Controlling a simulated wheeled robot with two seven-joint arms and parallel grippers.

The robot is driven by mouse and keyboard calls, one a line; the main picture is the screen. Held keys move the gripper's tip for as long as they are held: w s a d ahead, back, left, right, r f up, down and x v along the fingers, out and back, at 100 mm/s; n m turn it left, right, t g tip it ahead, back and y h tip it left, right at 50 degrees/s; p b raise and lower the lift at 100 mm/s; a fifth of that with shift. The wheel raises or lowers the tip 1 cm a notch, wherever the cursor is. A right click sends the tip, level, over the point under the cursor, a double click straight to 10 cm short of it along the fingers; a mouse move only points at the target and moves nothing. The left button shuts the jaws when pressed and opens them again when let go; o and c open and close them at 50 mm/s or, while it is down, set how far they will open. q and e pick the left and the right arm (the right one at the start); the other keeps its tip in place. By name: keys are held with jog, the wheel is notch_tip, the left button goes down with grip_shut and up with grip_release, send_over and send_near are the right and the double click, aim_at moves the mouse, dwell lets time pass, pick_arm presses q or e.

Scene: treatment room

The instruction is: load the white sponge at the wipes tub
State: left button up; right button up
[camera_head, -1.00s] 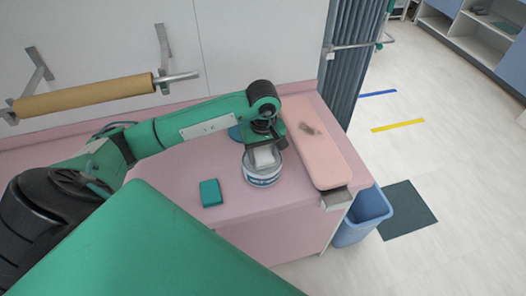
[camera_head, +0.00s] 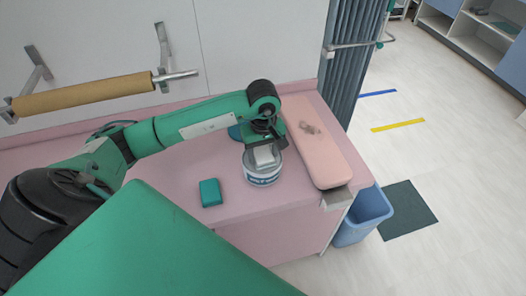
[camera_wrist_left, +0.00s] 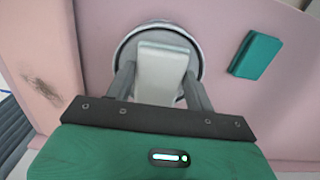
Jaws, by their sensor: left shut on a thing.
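The white sponge (camera_head: 264,155) is held between the two fingers of my left gripper (camera_head: 265,148). The fingers are shut on its sides, as the left wrist view shows for the sponge (camera_wrist_left: 163,68) and gripper (camera_wrist_left: 160,88). The wipes tub (camera_head: 262,180) is a round white tub with dark lettering, standing on the pink counter. The sponge is over the tub's opening; I cannot tell whether it touches the tub. In the left wrist view the tub's rim (camera_wrist_left: 127,48) shows around the sponge's far end. The gripper hides part of the tub. My right gripper is not in view.
A teal block (camera_head: 210,192) lies on the pink counter (camera_head: 180,178), left of the tub. A long pink pad (camera_head: 325,160) with a brownish smudge lies to the right. A blue bin (camera_head: 363,220) stands on the floor.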

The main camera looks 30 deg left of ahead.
aim_at(263, 155)
pick_arm(q)
jog(key=shift+s+f+b, duration=0.1)
jog(key=shift+f+b, duration=0.05)
jog(key=shift+b, duration=0.2)
dwell(1.1)
jog(key=shift+r+p, duration=0.6)
jog(key=shift+r, duration=1)
jog(key=shift+r+p, duration=0.65)
jog(key=shift+r, duration=1.4)
